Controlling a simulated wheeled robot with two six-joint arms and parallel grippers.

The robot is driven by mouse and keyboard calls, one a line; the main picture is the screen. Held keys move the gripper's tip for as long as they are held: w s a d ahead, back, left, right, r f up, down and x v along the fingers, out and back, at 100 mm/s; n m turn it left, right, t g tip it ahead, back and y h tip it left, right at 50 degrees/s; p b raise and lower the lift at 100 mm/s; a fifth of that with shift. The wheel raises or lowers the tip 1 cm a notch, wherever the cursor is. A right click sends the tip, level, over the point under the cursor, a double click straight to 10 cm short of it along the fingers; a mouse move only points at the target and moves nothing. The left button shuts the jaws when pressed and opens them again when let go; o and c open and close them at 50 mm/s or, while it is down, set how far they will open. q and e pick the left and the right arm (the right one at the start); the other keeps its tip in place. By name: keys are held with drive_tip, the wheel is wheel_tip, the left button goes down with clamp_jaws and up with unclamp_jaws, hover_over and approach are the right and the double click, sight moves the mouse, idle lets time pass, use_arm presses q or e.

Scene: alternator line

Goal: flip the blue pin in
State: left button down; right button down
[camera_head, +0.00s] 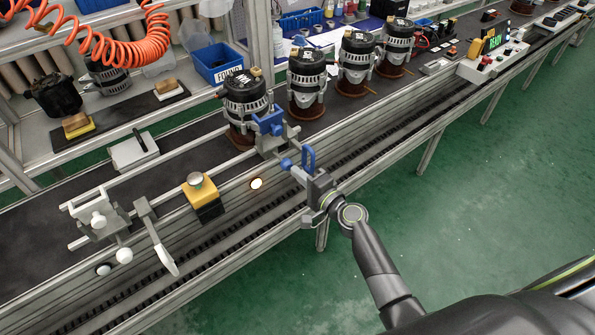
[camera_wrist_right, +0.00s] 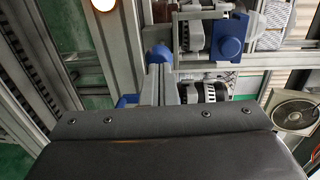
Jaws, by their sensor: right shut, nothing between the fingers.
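The blue pin, seen as a round blue knob (camera_head: 286,163), is at the front edge of the line, below the nearest alternator. It also shows in the right wrist view (camera_wrist_right: 158,56). My right gripper (camera_head: 296,171) is shut and empty, its fingertips right at the knob; I cannot tell whether they touch it. In the right wrist view the two grey fingers (camera_wrist_right: 160,78) are together and point at the knob. A blue clamp block (camera_head: 268,122) stands against the alternator (camera_head: 246,98). My left gripper is not in view.
A blue loop-shaped piece (camera_head: 308,158) stands close beside my right fingers. A yellow box with a grey button (camera_head: 200,191) and a lit round lamp (camera_head: 256,183) are to the left. More alternators (camera_head: 307,80) stand along the conveyor. The green floor in front is clear.

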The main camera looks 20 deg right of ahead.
sight(290, 165)
drive_tip(key=shift+w+a, duration=0.2)
drive_tip(key=shift+w, duration=0.2)
drive_tip(key=shift+b+x, duration=0.65)
drive_tip(key=shift+x, duration=0.95)
drive_tip(key=shift+r, duration=0.25)
